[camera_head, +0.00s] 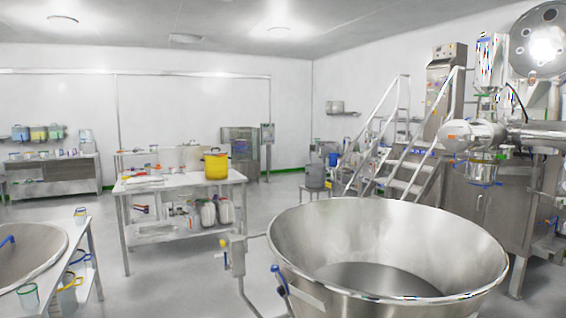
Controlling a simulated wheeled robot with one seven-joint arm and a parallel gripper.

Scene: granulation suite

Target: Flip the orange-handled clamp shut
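I cannot make out an orange-handled clamp for certain. A small orange part (223,243) shows on the post beside the large steel bowl (455,240); it is too small to tell whether it is a clamp handle, or open or shut. A small orange-brown patch (453,137) shows at the left end of a horizontal steel cylinder (485,135) on the machine at right; I cannot tell what it is. My gripper is not in view.
The wide bowl fills the lower right foreground, with a blue handle (280,279) at its left side. A steel table (150,188) with a yellow pot (216,164) stands mid-room. Steps (405,165) lead up at right. Grey floor (185,275) is clear between bowl and left bench.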

